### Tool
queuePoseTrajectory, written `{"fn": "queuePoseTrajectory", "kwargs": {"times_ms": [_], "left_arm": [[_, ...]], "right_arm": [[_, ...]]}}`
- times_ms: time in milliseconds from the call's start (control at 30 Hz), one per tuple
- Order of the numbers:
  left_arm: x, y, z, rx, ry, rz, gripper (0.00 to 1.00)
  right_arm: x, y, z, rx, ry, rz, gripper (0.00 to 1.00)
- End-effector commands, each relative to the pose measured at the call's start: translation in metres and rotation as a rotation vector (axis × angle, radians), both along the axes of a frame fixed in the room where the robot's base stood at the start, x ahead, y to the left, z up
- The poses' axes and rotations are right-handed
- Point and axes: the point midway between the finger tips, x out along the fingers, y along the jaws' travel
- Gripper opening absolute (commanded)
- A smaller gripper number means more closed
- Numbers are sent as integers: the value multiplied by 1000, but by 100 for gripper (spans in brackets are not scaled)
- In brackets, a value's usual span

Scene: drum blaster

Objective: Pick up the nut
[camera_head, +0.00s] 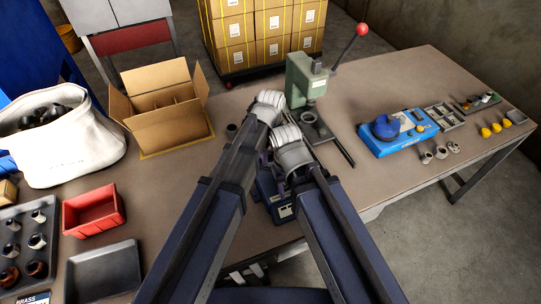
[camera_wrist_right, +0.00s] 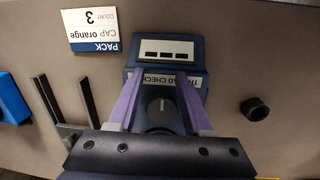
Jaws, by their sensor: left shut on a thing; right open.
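I cannot tell for sure which part is the nut. A small dark ring-shaped part (camera_head: 232,131) stands on the table left of my arms. A dark round part also shows in the right wrist view (camera_wrist_right: 255,108), right of the blue thread-check box (camera_wrist_right: 168,52). My left gripper (camera_head: 268,100) is the higher one, near the green press. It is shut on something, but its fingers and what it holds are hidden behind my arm. My right gripper (camera_wrist_right: 160,95) is open and empty, its purple fingers over the thread-check box and a grey knob (camera_wrist_right: 161,109).
The green press (camera_head: 303,82) with a red-knobbed lever stands beyond my grippers. An open cardboard box (camera_head: 165,132), a white sack (camera_head: 85,150), a red bin (camera_head: 93,212) and trays fill the left side. A blue device (camera_head: 397,140) and several small metal fittings lie right.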

Motion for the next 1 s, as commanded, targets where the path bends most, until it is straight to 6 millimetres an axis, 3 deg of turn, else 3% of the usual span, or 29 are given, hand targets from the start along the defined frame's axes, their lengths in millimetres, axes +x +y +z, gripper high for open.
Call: {"fn": "queuePoseTrajectory", "kwargs": {"times_ms": [267, 700, 1000], "left_arm": [[0, 0, 27, 0, 0, 0, 0], [0, 0, 92, 0, 0, 0, 0], [0, 0, 99, 0, 0, 0, 0]], "right_arm": [[0, 0, 27, 0, 0, 0, 50], [0, 0, 92, 0, 0, 0, 50], [0, 0, 99, 0, 0, 0, 50]]}}
